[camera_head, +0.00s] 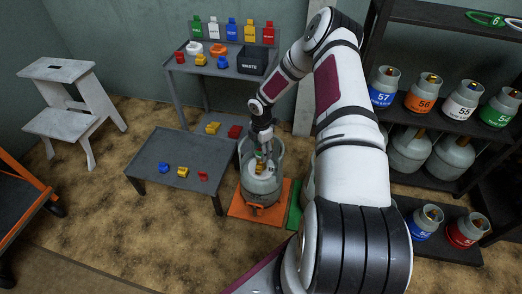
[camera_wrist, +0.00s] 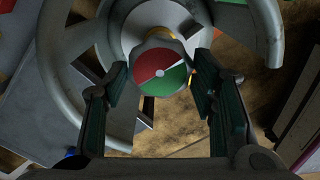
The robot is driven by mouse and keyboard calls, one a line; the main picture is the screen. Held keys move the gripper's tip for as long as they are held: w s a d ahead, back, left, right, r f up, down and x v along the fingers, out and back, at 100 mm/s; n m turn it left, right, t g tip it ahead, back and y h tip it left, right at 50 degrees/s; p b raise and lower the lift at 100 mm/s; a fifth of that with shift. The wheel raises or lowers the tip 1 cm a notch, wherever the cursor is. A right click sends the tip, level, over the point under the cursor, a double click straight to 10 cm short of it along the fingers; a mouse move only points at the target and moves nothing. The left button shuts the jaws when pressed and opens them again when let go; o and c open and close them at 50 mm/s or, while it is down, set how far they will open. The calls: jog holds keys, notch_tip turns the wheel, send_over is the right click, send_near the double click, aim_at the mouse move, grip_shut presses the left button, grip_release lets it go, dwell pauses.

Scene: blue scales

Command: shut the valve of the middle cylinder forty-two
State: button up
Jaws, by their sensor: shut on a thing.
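A grey gas cylinder (camera_head: 262,190) stands upright on an orange scale platform (camera_head: 243,212); no number is readable on it. Its open collar rings the valve, and the collar also shows in the wrist view (camera_wrist: 56,72). My gripper (camera_head: 262,155) reaches down into the collar from above. The finger contact is partly hidden.
A low grey table (camera_head: 178,155) with blue, yellow and red pieces stands left of the cylinder. Behind is a bench with a waste bin (camera_head: 252,60). A dark rack (camera_head: 455,128) with numbered cylinders stands right. A green platform (camera_head: 294,205) adjoins the orange one.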

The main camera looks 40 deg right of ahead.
jog(key=m, duration=0.4)
jog(key=shift+m, duration=0.3)
jog(key=m, duration=0.4)
jog(key=shift+w+m, duration=0.1)
jog(key=shift+m, duration=0.2)
jog(key=m, duration=0.4)
jog(key=shift+m, duration=0.3)
jog(key=m, duration=0.4)
jog(key=shift+d+m+b, duration=0.1)
jog(key=shift+m+b, duration=0.2)
jog(key=shift+b, duration=0.1)
jog(key=m, duration=0.3)
jog(key=shift+m, duration=0.3)
jog(key=m, duration=0.4)
jog(key=shift+b, duration=0.3)
jog(key=m, duration=0.4)
jog(key=shift+m, duration=0.4)
jog(key=shift+d+m, duration=0.1)
jog(key=shift+m, duration=1.6)
